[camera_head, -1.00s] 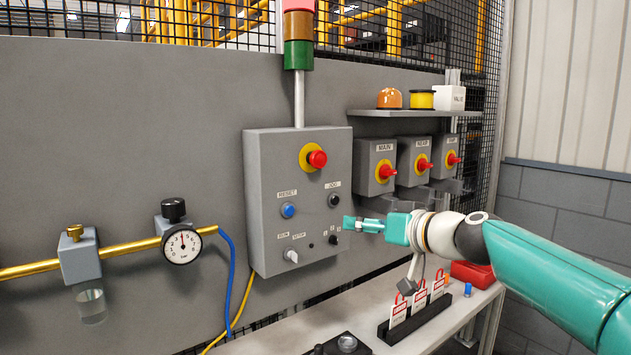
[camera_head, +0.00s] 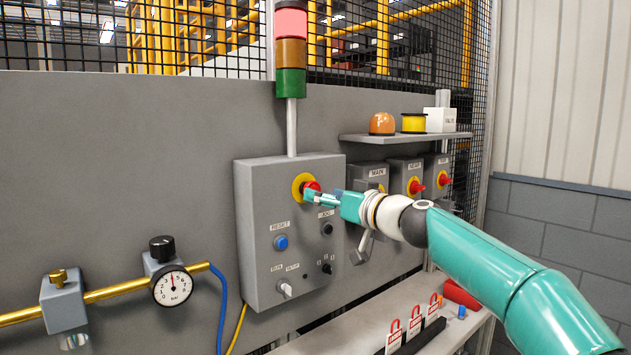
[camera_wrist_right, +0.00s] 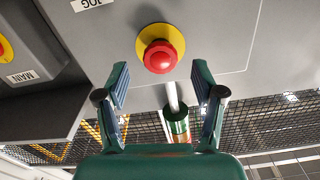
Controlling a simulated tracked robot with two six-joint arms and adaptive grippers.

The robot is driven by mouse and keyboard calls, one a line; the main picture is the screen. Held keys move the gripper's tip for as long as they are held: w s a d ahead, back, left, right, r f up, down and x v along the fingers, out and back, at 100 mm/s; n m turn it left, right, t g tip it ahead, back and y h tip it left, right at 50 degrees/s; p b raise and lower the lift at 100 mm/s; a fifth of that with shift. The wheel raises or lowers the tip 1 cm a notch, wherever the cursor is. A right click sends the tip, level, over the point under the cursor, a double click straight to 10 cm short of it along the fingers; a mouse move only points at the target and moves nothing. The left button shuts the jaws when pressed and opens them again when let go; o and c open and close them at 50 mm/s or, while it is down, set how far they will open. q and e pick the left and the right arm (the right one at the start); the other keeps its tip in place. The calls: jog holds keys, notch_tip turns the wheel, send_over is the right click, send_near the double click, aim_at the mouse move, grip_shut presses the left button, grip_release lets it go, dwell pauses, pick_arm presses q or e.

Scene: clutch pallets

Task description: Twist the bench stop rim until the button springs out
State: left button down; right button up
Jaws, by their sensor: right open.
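The bench stop is a red mushroom button (camera_head: 312,187) on a yellow ring (camera_head: 298,187), high on the grey control box (camera_head: 252,215). My right gripper (camera_head: 310,196) is at the button, its fingers pointing left and partly covering it in the head view. In the right wrist view the red button (camera_wrist_right: 160,57) and yellow ring (camera_wrist_right: 141,39) sit just beyond the open fingertips (camera_wrist_right: 161,80), roughly centred between them. A gap shows on both sides, so the fingers do not appear to touch the rim. My left gripper is not in view.
The box also carries a blue reset button (camera_head: 281,242), a black jog button (camera_head: 327,229) and a selector knob (camera_head: 284,290). Switch boxes with red handles (camera_head: 416,187) hang under a shelf (camera_head: 400,138) at right. A stack light (camera_head: 291,52) rises above.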

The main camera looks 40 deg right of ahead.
jog(key=shift+w+a+p, duration=0.15)
jog(key=shift+w+p, duration=0.5)
jog(key=shift+w, duration=1.25)
jog(key=c, duration=1.2)
